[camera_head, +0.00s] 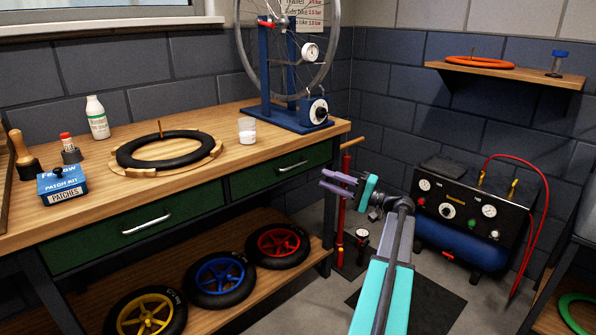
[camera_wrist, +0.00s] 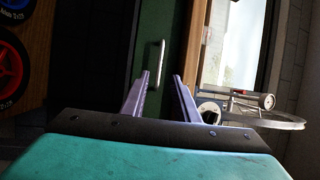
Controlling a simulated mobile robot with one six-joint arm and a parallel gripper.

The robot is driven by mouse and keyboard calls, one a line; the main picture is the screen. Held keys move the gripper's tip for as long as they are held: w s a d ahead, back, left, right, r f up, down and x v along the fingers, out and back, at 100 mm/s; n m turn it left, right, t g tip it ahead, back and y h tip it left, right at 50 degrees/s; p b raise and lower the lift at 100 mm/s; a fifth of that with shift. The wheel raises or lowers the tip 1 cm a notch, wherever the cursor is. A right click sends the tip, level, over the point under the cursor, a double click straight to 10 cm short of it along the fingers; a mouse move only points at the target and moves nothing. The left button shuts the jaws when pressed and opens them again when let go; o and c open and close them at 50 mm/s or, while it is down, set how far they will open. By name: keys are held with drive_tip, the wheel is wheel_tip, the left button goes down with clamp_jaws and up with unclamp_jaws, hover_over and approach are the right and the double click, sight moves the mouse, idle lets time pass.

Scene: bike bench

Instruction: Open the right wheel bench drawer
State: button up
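The right wheel bench drawer (camera_head: 262,179) is a green panel under the wooden top, and its front looks flush with the bench. Its slim metal handle (camera_head: 291,167) runs along the panel. My gripper (camera_head: 323,180) has two purple fingers and is to the right of the handle in the head view, apart from it. In the wrist view my gripper (camera_wrist: 162,75) is open with nothing between its fingers. There a handle (camera_wrist: 155,64) on green panelling (camera_wrist: 147,30) appears upright beyond the fingertips, nearer the left finger.
The left drawer (camera_head: 135,226) looks shut. Several small wheels, including a red one (camera_head: 277,246), lie on the lower shelf. A red floor pump (camera_head: 341,215) stands by the bench's right end. A compressor (camera_head: 465,215) is by the wall.

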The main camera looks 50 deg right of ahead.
drive_tip(key=b+x, duration=0.2)
drive_tip(key=x, duration=0.9)
drive_tip(key=shift+w, duration=0.35)
drive_tip(key=shift+a, duration=0.1)
clamp_jaws()
drive_tip(key=shift+s, duration=0.15)
